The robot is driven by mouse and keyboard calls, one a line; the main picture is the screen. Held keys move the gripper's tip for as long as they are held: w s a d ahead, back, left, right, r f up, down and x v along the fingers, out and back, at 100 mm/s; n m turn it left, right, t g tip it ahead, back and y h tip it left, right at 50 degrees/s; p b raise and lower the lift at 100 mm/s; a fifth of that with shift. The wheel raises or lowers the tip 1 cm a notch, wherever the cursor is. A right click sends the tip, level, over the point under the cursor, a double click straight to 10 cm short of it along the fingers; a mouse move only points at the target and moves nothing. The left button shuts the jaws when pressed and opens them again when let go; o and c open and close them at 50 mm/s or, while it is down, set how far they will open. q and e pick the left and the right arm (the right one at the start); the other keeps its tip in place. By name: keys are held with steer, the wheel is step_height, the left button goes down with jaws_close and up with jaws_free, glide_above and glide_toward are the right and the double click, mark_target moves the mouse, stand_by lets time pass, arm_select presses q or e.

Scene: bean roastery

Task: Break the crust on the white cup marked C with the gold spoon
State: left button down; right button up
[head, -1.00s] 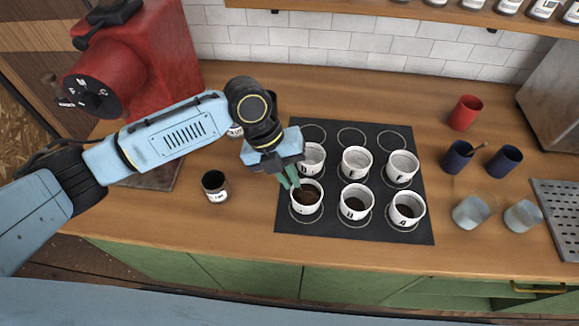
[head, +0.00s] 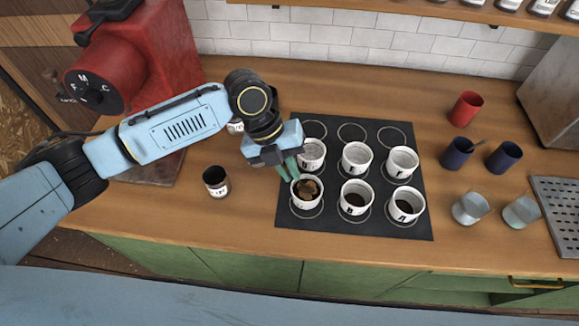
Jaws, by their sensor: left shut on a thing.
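A white cup (head: 307,199) stands at the front left of the black mat (head: 385,228). Its letter is too small to read surely; the cups to its right look like B (head: 356,203) and A (head: 405,210). My left gripper (head: 290,176) is shut, with its green fingers at the upper left of the front-left cup's rim. The gold spoon is not clearly seen; the fingers hide most of what they hold. A golden-tan patch (head: 308,187) shows on the dark coffee inside this cup. My right gripper is not in view.
White cups (head: 357,159) stand in the mat's middle row. A dark jar (head: 216,182) is left of the mat. Blue cups (head: 457,154), one holding a utensil, a red cup (head: 467,108) and glasses (head: 470,209) stand at right. A red machine (head: 150,60) is at back left.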

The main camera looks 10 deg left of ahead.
arm_select(q)
steer(key=shift+s+a+r+p, duration=0.15)
steer(key=shift+a+r+p, duration=0.1)
steer(key=shift+r+p, duration=0.4)
steer(key=shift+s+a+r+p, duration=0.15)
steer(key=shift+a+r+p, duration=0.1)
steer(key=shift+r+p, duration=0.4)
steer(key=shift+s+a+r+p, duration=0.15)
steer(key=shift+a+r+p, duration=0.1)
steer(key=shift+r+p, duration=0.35)
steer(key=shift+r, duration=0.1)
steer(key=shift+r+p, duration=0.9)
steer(key=shift+r, duration=1.6)
